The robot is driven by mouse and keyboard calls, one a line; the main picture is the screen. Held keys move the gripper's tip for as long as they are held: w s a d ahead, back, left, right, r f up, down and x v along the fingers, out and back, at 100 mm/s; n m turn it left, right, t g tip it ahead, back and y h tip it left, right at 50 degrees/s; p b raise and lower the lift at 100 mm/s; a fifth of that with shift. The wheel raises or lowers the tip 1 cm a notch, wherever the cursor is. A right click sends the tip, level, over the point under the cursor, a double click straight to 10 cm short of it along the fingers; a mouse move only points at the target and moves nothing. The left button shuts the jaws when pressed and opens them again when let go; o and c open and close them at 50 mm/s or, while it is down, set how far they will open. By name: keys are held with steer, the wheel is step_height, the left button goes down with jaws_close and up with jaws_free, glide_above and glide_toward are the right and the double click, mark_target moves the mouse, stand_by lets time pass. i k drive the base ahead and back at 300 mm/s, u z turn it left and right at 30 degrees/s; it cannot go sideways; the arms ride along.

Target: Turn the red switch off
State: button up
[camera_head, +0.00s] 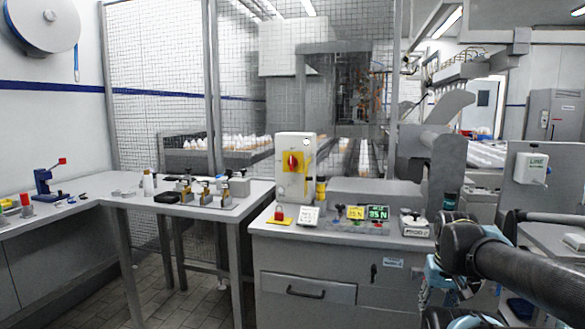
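The red switch (293,162) is a rotary knob on a yellow plate. It sits on the front of an upright pale grey box (295,192) at the back left of the grey cabinet top. The knob looks roughly upright, but its exact setting is too small to read. My arm (500,262) is folded at the lower right, well to the right of the switch and apart from it. I cannot make out my gripper's fingers in this view. Nothing covers the switch.
A side table (160,207) with small fixtures stands left. Wire mesh (160,70) rises behind. Tiled floor shows lower left.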

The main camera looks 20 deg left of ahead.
mark_target(291, 162)
steer(key=u, duration=2.25)
steer(key=k, duration=0.85)
steer(key=z, duration=1.05)
steer(key=i, duration=1)
